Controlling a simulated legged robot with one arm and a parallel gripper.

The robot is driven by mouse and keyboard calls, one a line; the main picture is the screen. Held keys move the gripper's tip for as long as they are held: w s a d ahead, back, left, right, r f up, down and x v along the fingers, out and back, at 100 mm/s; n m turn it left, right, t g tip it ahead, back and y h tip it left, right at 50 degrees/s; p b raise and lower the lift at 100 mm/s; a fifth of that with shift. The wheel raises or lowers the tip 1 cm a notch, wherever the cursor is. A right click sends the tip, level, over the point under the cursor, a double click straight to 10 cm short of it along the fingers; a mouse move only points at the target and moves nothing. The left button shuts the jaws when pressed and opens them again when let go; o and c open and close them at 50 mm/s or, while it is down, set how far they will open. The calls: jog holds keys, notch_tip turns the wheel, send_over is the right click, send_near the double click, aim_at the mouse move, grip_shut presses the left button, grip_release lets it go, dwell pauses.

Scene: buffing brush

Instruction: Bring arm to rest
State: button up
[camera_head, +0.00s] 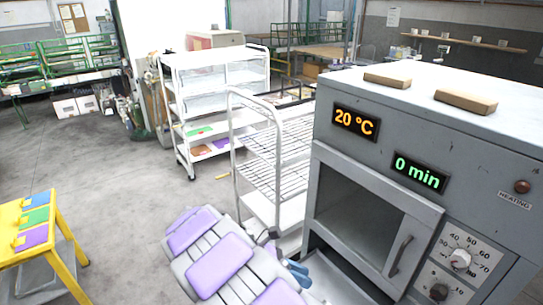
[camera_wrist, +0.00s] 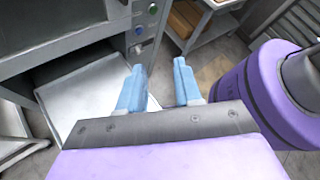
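My arm is purple and grey and shows at the bottom of the head view, reaching from the bottom edge towards the left and bending back. My gripper (camera_head: 298,272) is partly visible there, its blue fingers close to the lower front of the grey oven (camera_head: 465,125). In the wrist view my gripper (camera_wrist: 160,85) shows two light blue fingers set well apart with nothing between them. A flat pale panel (camera_wrist: 85,90) of a grey machine lies to the left of the fingers. A purple arm part is at the right of that view.
The oven's displays read 20 °C and 0 min, and two wooden blocks (camera_head: 466,102) lie on top. A wire-shelf cart (camera_head: 275,150) stands beside it. A white cart (camera_head: 212,80) is behind. A yellow table (camera_head: 18,222) with coloured pads is at left. Open floor lies between.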

jog(key=s+d+r+m+g+y, duration=0.2)
jog(key=s+d+r+m+y, duration=0.45)
jog(key=s+d+m, duration=0.45)
jog(key=s+a+m+t+y, duration=0.1)
jog(key=s+a+m+y, duration=0.1)
jog(key=s+m, duration=0.3)
jog(key=s+a+m+t+y, duration=0.1)
jog(key=s+m+y, duration=0.3)
jog(key=s, duration=0.8)
jog(key=shift+s+a+r+m, duration=0.15)
jog(key=shift+a+r+m, duration=0.15)
jog(key=shift+m, duration=0.3)
